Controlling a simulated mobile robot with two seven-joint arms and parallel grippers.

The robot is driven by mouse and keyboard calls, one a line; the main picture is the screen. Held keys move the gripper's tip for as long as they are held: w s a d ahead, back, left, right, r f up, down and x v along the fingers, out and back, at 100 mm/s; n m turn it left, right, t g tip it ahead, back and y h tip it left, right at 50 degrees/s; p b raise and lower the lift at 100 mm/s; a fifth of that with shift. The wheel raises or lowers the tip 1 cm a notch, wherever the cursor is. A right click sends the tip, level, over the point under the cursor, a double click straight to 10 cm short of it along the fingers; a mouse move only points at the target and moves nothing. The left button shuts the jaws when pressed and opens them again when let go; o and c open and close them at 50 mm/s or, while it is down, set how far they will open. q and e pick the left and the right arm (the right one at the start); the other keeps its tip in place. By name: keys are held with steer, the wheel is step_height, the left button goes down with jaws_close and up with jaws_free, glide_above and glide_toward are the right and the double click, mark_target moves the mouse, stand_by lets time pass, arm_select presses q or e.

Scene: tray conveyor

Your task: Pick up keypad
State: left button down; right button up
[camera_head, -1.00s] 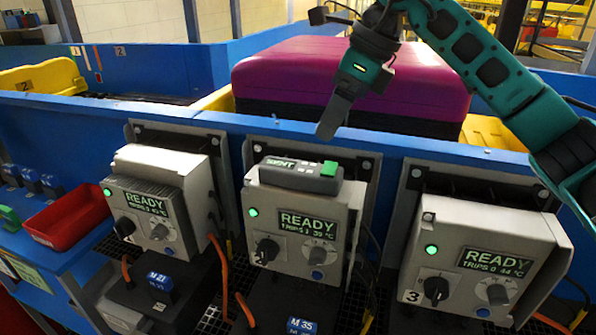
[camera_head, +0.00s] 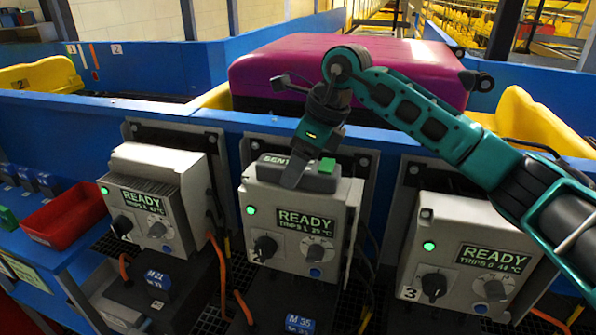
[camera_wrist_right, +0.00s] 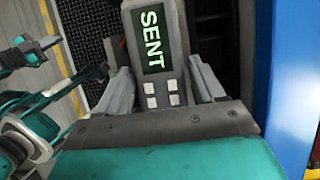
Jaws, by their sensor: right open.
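The keypad (camera_head: 270,168) is a dark grey handheld unit with a lit display and a green end piece. It lies on top of the middle control box (camera_head: 262,202). In the right wrist view the keypad (camera_wrist_right: 153,45) shows "SENT" and several pale buttons. My right gripper (camera_head: 291,182) reaches down to the keypad from above, and one finger hides part of it in the head view. In the wrist view my right gripper (camera_wrist_right: 160,78) is open, with one finger on each side of the keypad. Contact cannot be told.
Control boxes stand to the left (camera_head: 165,200) and right (camera_head: 470,250), both lit "READY". Behind are a blue wall (camera_head: 420,142) and a magenta-lidded case (camera_head: 400,75). A red bin (camera_head: 65,215) sits at the left. Orange cables hang between the boxes.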

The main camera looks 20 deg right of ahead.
steer(key=shift+f, duration=0.1)
steer(key=shift+c, duration=0.3)
steer(key=c, duration=0.7)
steer(key=shift+c, duration=1.2)
